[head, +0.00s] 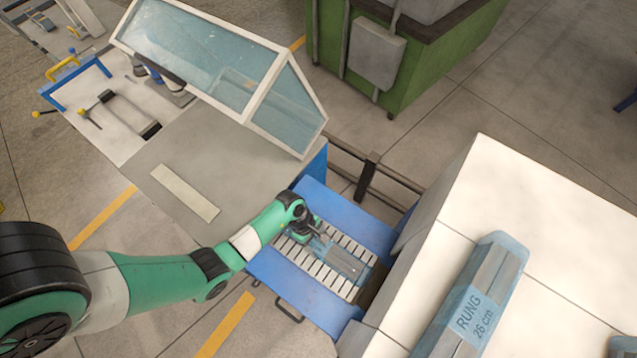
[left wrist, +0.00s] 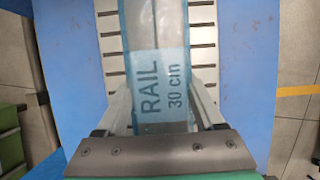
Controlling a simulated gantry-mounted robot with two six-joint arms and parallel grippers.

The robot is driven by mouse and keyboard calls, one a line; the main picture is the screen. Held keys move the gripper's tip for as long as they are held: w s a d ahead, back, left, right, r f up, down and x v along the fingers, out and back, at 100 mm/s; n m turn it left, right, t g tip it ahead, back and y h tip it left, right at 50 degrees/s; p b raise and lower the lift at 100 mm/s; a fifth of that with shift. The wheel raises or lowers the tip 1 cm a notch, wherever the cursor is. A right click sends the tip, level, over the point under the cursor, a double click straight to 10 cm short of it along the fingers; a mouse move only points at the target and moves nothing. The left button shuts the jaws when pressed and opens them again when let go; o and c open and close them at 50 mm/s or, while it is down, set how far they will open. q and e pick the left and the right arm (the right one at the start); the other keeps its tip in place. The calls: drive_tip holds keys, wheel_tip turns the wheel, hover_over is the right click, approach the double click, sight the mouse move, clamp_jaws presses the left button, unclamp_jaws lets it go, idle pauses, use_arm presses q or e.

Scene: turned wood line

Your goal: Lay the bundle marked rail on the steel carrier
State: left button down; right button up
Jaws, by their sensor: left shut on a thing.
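The bundle marked RAIL 30 cm (left wrist: 165,85) is a clear blue-wrapped length of pale wood. It also shows in the head view (head: 342,262), over the slatted steel carrier (head: 309,267) between blue plates. In the left wrist view it runs lengthwise along the slats (left wrist: 202,38), which show on both sides of it. My left gripper (head: 314,241) is shut on the near part of the bundle, with one finger on each side. I cannot tell whether the bundle touches the slats. My right gripper is not in view.
A bundle marked RUNG 26 cm (head: 478,300) lies on the pale block top (head: 560,240) at the right. A glass-sided hood (head: 215,60) stands behind the carrier on the grey bench (head: 235,165). A green cabinet (head: 420,65) stands at the back.

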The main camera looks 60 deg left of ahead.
use_arm(q)
unclamp_jaws()
drive_tip(key=shift+r, duration=0.25)
drive_tip(key=p+v, duration=0.3)
drive_tip(key=v, duration=0.8)
drive_tip(key=shift+s+a+r, duration=0.1)
drive_tip(key=shift+a+r, duration=0.2)
